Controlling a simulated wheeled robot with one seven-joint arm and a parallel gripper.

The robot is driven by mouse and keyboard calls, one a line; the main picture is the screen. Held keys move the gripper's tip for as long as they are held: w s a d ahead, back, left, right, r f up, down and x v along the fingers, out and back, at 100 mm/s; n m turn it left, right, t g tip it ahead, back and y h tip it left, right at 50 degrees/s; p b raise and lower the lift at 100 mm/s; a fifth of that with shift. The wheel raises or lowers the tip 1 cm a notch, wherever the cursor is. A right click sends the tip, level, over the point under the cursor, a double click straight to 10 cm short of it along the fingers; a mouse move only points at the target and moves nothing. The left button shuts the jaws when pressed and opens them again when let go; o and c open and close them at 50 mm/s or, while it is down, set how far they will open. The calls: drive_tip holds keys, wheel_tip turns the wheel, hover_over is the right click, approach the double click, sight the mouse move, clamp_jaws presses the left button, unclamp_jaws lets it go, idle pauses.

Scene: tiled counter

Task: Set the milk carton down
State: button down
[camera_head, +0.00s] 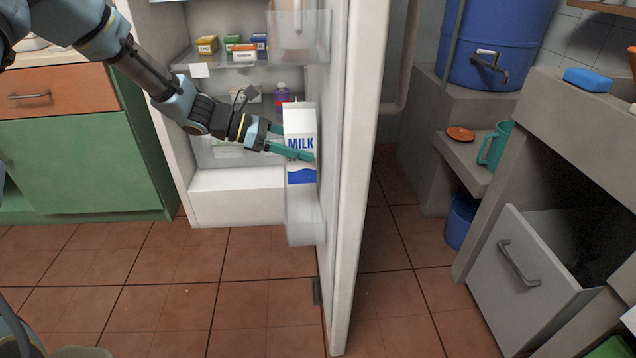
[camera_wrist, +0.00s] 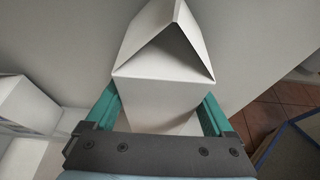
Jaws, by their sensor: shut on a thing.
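The white milk carton (camera_head: 301,146) with blue lettering stands upright in the head view, in front of the open fridge door's inner side. My gripper (camera_head: 292,147) comes from the left and is shut on the carton, with one teal finger across its front. In the wrist view the carton's gabled top (camera_wrist: 165,45) sits between the two teal fingers of my gripper (camera_wrist: 162,108). A white door bin (camera_head: 303,222) shows just below the carton. I cannot tell whether the carton's base touches it.
The open fridge door (camera_head: 357,130) stands close on the carton's right. Fridge shelves (camera_head: 222,62) hold several small boxes, and a purple bottle (camera_head: 282,94) is behind the carton. A green cabinet (camera_head: 75,150) is at left. The tiled floor (camera_head: 240,300) in front is clear.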

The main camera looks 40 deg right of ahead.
sight(303, 166)
drive_tip(key=f, duration=0.6)
drive_tip(key=shift+s+d+b, duration=0.15)
drive_tip(key=shift+d+b, duration=0.1)
drive_tip(key=shift+b, duration=0.15)
drive_tip(key=shift+f+b, duration=0.3)
drive_tip(key=shift+f, duration=1.6)
unclamp_jaws()
drive_tip(key=shift+a+f, duration=0.1)
drive_tip(key=p+v, duration=0.1)
drive_tip(key=v, duration=1.1)
